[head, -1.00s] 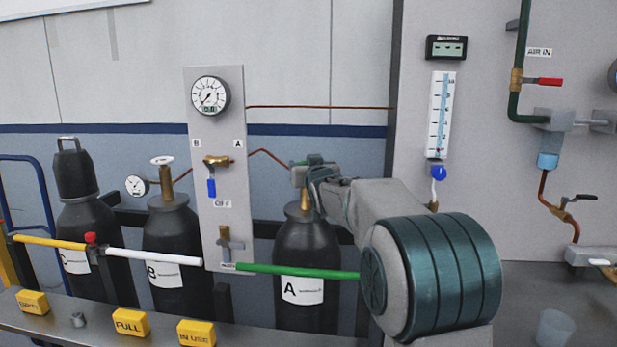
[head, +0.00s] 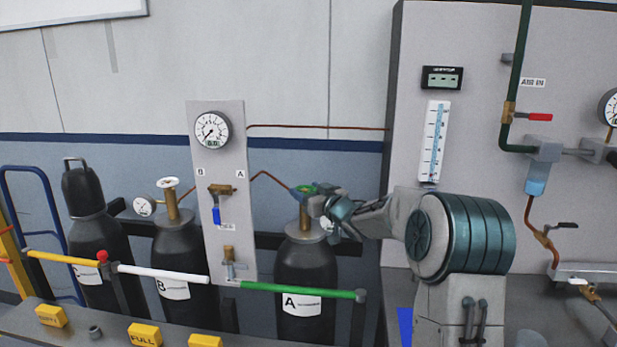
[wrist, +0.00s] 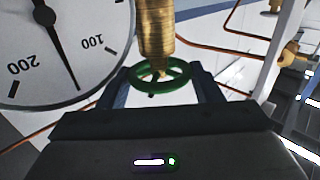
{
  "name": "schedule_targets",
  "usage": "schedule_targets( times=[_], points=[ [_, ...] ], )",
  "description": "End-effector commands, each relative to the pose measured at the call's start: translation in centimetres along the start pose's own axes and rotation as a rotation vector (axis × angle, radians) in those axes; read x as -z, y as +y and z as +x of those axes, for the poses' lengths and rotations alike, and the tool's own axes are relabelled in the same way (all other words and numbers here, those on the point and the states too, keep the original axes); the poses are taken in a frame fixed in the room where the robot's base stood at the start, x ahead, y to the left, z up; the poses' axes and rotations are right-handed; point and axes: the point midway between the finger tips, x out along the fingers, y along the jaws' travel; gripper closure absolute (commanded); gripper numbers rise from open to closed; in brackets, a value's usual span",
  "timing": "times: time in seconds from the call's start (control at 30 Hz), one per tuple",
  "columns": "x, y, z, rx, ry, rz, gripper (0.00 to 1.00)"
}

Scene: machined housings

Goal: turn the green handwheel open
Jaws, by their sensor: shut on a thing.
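The green handwheel (wrist: 148,88) is a small spoked ring on the brass valve stem (wrist: 157,35) in the wrist view. My gripper (wrist: 162,76) has one finger on each side of its rim and is shut on it. In the head view the handwheel (head: 304,188) tops cylinder A (head: 305,262), a dark bottle with a white label. My gripper (head: 313,197) reaches it there from the right and covers part of it. The wheel's angle is too small to read in the head view.
A large dial gauge (wrist: 55,45) is close on the left in the wrist view. The grey gauge panel (head: 218,155) stands left of cylinder A, with a thin copper pipe (head: 268,176) between. A green bar (head: 290,290) crosses before the cylinder. Cylinder B (head: 181,252) stands further left.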

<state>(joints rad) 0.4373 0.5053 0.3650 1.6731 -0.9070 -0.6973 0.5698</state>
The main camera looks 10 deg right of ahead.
Motion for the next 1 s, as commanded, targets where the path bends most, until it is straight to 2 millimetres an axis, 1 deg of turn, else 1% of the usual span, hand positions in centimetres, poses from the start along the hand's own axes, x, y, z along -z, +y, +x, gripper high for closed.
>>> schedule_targets(
  times=[0.03,0.47,1.0],
  points=[
    [0.84,0.29,-0.02,0.017,0.001,0.004,0.64],
    [0.9,0.47,0.1,0.246,0.005,0.006,0.64],
    [0.38,0.94,0.39,0.639,0.009,0.002,0.64]
  ],
)
